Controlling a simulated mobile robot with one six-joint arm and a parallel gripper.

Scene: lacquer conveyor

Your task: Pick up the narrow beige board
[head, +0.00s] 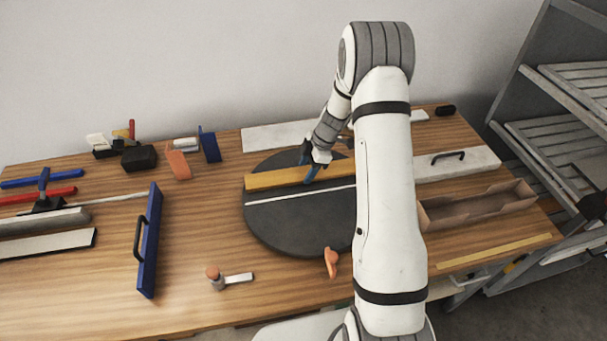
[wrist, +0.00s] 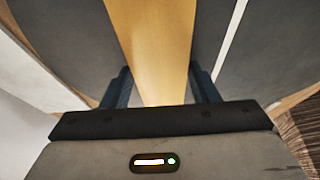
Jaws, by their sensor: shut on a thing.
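The narrow beige board (head: 275,179), golden in tone, spans the back part of a round dark disc (head: 290,230). Its right part is hidden behind my arm in the head view. My gripper (head: 311,173) is over the board from above, with its blue fingers on the board's two long sides. In the wrist view the board (wrist: 153,45) runs between the two fingers of my gripper (wrist: 160,88), which are shut on it. I cannot tell whether the board touches the disc or is slightly above it.
A thin white strip (head: 300,195) lies on the disc in front of the board. A brown open tray (head: 480,208) and a thin beige strip (head: 495,252) are at right. A blue handled board (head: 150,240) stands at left. An orange clamp (head: 331,262) is at the disc's front edge.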

